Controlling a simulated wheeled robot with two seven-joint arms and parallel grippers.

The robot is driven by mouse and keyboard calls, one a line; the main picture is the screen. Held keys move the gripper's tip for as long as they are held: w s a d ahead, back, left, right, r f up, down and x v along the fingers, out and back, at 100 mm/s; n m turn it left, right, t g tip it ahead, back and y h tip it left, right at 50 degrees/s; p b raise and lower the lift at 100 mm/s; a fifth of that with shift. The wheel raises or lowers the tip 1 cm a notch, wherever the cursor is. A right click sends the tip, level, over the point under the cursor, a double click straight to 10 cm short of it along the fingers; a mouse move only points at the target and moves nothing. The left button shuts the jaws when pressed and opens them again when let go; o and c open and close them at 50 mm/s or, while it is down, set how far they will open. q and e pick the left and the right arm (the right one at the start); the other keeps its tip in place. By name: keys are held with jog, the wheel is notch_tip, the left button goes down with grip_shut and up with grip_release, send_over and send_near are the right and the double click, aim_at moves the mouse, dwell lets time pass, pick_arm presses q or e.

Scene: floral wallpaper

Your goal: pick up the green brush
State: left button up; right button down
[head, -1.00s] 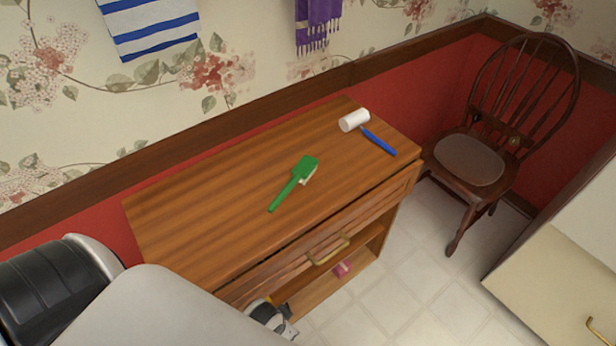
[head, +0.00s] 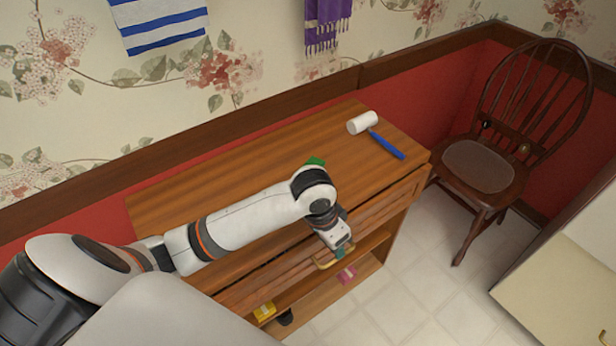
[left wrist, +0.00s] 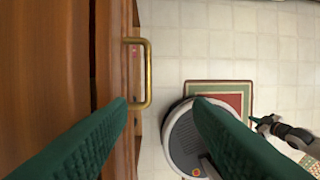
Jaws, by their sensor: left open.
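The green brush (head: 315,161) lies on top of the wooden cabinet (head: 190,205). In the head view only a bit of its head shows; my left arm covers the rest. My left gripper (head: 343,253) hangs at the cabinet's front edge, near the brass drawer handle, to the right of and nearer than the brush. In the left wrist view its two green fingers (left wrist: 160,105) are spread apart with nothing between them. That view looks down past the brass handle (left wrist: 148,75) to the floor and does not show the brush.
A white roller with a blue handle (head: 386,144) lies at the cabinet top's right end. The lower shelf holds a yellow item (head: 264,311) and a pink item (head: 346,274). A wooden chair (head: 480,167) stands right. The cabinet top's back left is clear.

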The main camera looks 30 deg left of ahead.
pick_arm(q)
jog(key=w+a+r+n+g+y, duration=0.1)
jog(key=w+a+r+n, duration=0.1)
jog(key=w+a+r, duration=0.4)
jog(key=w+a+r+n+g+y, duration=0.1)
jog(key=w+a+r+n, duration=0.2)
jog(key=a+r, duration=0.5)
jog(key=f, duration=0.5)
jog(key=a+f, duration=0.1)
jog(key=f, duration=0.1)
jog(key=shift+w+f, duration=0.2)
jog(key=shift+w+d+f+p, duration=0.1)
jog(key=shift+w+f+p, duration=0.1)
jog(key=shift+f, duration=1.25)
jog(key=shift+w+d+f+p, duration=0.1)
jog(key=shift+f+p, duration=0.05)
jog(key=shift+f, duration=1.3)
jog(key=shift+a, duration=0.1)
grip_shut()
